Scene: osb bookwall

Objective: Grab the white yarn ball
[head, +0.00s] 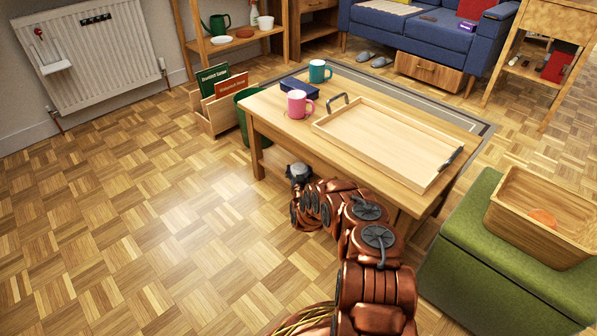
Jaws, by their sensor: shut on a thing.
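My gripper (298,173) is small and dark grey at the far end of my copper-coloured arm. It is low beside the near left side of the wooden coffee table, below the tabletop level.
The coffee table (262,124) carries a wooden tray (385,140), a pink mug (297,104), a teal mug (318,71) and a dark blue box. A green ottoman (480,270) with a wooden basket (545,235) stands right. The parquet floor (130,200) on the left is clear.

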